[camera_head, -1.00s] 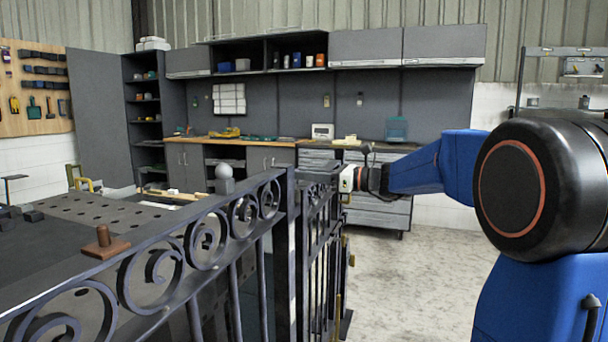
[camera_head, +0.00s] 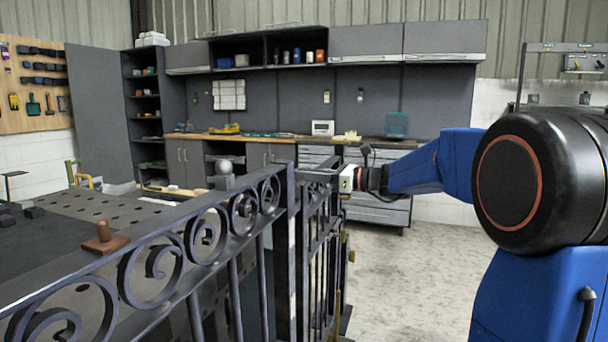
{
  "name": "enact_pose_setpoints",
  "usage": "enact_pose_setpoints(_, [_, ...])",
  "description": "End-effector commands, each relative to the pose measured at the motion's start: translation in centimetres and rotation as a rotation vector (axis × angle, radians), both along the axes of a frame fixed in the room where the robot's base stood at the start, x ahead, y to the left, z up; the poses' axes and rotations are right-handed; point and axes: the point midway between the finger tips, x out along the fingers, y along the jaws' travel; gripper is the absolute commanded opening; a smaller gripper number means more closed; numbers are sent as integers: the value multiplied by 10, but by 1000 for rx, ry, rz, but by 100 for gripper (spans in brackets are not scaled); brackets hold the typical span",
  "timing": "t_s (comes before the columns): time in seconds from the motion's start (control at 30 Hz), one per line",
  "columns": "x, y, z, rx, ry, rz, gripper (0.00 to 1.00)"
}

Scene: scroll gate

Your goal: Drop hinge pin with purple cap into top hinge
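A dark iron scroll gate (camera_head: 205,238) runs from the lower left to a square post (camera_head: 291,250) near the middle of the head view. A narrower section with upright bars (camera_head: 318,260) stands to the right of the post. My gripper (camera_head: 318,174) is at the end of my blue arm, at the top of this section beside the post. Its grey fingers overlap the dark ironwork, so I cannot tell whether they are open or shut or touch the gate. I see no purple cap or hinge pin, and I cannot make out the top hinge.
A dark bench (camera_head: 60,250) with a perforated plate (camera_head: 115,208) lies behind the gate at left. A brown knobbed block (camera_head: 104,240) and a grey ball on a stand (camera_head: 224,170) show there. Cabinets line the back wall. The concrete floor (camera_head: 395,285) at right is clear.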

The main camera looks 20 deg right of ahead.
Motion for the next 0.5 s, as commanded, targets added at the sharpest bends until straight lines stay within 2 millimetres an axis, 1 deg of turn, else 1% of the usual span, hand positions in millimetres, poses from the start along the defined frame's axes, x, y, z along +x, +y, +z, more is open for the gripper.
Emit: enact_pose_setpoints(0.5, [0, 0, -6, 0, 0, 0, 0])
